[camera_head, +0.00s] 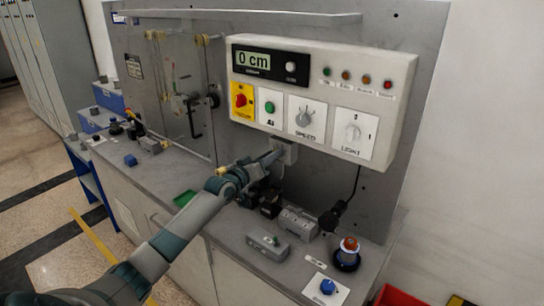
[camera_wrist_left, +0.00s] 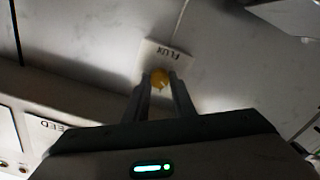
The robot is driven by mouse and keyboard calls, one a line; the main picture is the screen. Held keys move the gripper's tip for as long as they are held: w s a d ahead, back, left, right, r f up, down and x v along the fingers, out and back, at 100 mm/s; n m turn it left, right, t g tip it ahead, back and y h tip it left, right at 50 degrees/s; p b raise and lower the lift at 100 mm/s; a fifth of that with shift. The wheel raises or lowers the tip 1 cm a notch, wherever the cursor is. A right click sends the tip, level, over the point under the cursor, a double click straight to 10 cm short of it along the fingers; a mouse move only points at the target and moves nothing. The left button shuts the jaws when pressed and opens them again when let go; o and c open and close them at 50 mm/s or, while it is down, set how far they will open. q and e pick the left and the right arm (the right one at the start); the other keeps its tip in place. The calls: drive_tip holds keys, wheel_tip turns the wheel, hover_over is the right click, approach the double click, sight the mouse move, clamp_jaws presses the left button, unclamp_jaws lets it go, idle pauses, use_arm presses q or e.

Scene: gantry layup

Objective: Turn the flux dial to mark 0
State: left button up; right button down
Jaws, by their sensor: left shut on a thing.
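The flux dial (camera_wrist_left: 160,77) is a small round orange-yellow knob in the left wrist view. It stands in front of a pale plate (camera_wrist_left: 166,56) lettered FLUX, which appears upside down there. My left gripper (camera_wrist_left: 160,85) has one finger on each side of the dial and is shut on it. In the head view my left gripper (camera_head: 276,157) is at the grey back panel, below the control box, and the dial is hidden there. The dial's marks and pointer are too small and dark to read. My right gripper is in neither view.
The control box (camera_head: 318,92) juts out just above my left gripper, with a 0 cm display (camera_head: 253,60) and SPEED (camera_head: 305,118) and LIGHT (camera_head: 352,132) knobs. Below, the bench holds a grey block (camera_head: 268,247), a red-topped button (camera_head: 347,253) and a blue knob (camera_head: 327,287).

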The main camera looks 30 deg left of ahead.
use_arm(q)
drive_tip(key=shift+f+n, duration=0.1)
drive_tip(key=shift+n, duration=0.4)
drive_tip(key=o, duration=1.1)
drive_tip(key=shift+c, duration=0.2)
drive_tip(key=s+a+b, duration=0.1)
drive_tip(key=s+b, duration=0.3)
drive_tip(key=s, duration=1.3)
drive_tip(key=shift+s+a+b, duration=0.2)
drive_tip(key=shift+b, duration=0.1)
